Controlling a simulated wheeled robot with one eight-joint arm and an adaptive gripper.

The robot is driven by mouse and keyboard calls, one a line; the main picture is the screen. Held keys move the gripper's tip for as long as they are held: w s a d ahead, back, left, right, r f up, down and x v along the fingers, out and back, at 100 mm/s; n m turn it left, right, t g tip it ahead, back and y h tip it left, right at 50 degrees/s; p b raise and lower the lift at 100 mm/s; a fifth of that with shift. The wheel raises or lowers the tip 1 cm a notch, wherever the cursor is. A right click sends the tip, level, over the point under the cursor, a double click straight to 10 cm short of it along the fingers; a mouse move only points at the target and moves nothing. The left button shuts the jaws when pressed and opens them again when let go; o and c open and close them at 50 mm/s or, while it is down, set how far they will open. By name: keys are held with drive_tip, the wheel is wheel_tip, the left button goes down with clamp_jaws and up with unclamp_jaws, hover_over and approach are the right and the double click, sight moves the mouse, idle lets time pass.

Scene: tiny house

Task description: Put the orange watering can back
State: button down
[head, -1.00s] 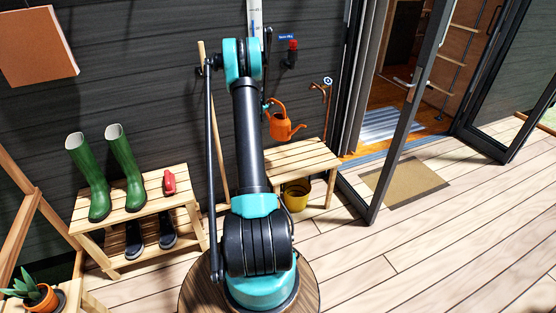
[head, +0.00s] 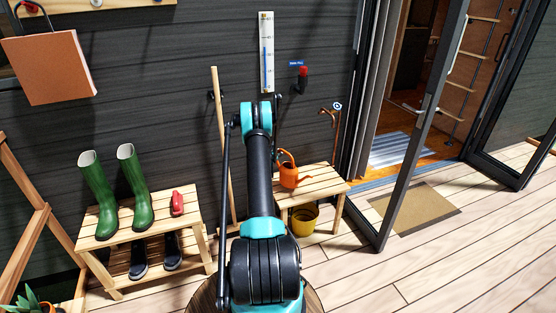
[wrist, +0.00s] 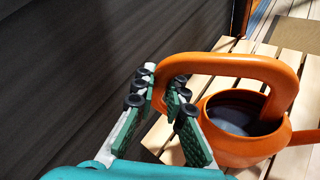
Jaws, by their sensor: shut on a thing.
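The orange watering can (head: 289,174) is upright over the slatted wooden bench (head: 325,184) by the wall, right of my arm in the head view. It looks to be at the bench top, but I cannot tell for certain whether its base touches the slats. In the wrist view, my gripper (wrist: 163,90) is shut on the handle of the can (wrist: 238,152), at the handle's left end. The can's open top faces the camera and its inside is dark. In the head view my gripper is mostly hidden behind my arm.
A yellow bucket (head: 303,219) stands under the bench. A rack with green boots (head: 136,190) stands left. The glass door (head: 420,120) is open at right; the deck in front is clear.

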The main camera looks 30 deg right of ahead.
sight(278, 164)
drive_tip(key=shift+f, duration=1.85)
drive_tip(key=c, duration=1.6)
unclamp_jaws()
